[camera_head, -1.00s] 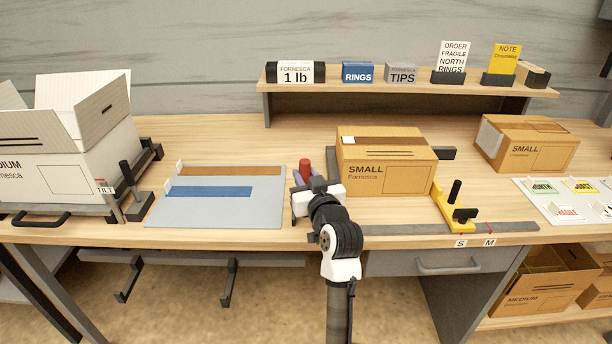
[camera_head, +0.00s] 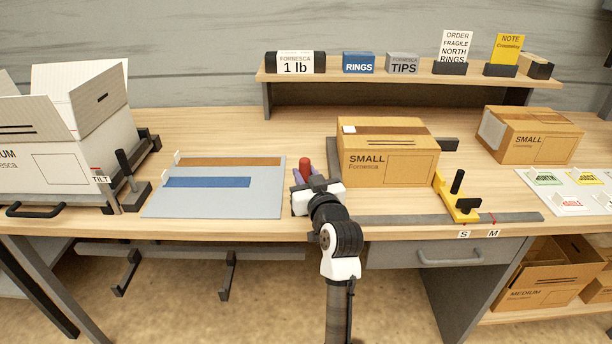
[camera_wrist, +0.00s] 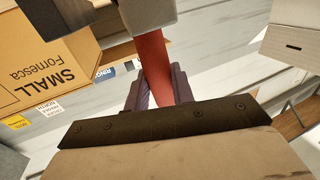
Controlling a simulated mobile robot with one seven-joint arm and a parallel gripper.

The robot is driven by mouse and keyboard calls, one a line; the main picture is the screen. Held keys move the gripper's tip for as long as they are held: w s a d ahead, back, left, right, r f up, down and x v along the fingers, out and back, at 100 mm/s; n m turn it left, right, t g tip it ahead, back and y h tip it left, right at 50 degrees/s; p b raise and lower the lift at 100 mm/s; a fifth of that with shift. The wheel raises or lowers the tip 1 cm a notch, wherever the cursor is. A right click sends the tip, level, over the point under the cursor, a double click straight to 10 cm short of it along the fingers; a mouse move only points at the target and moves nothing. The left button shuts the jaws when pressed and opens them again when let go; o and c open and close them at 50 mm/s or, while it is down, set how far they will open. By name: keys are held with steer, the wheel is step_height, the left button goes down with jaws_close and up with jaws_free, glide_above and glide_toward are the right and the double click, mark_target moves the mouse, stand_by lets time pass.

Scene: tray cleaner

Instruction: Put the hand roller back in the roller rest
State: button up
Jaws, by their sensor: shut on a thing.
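My gripper (camera_head: 304,180) is at the front of the bench, between the grey board and the small box. Its purple-grey fingers (camera_wrist: 158,92) are shut on a red handle, which I take to be the hand roller (camera_head: 304,165). In the wrist view the red handle (camera_wrist: 152,58) runs from between the fingers up to a grey block (camera_wrist: 148,12) at the top edge. I cannot tell whether that block is part of the roller or the roller rest. The rest is not clearly identifiable; my gripper and arm hide the bench below them.
The closed small box (camera_head: 388,160) stands close right of my gripper. The grey board (camera_head: 215,204) with brown and blue strips lies left. A yellow stop (camera_head: 456,198) sits on the front rail. The shelf (camera_head: 400,80) is behind. Bench behind the gripper is bare.

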stand_by(0.3)
steer(key=o, duration=1.1)
steer(key=shift+f, duration=0.1)
steer(key=shift+s, duration=0.1)
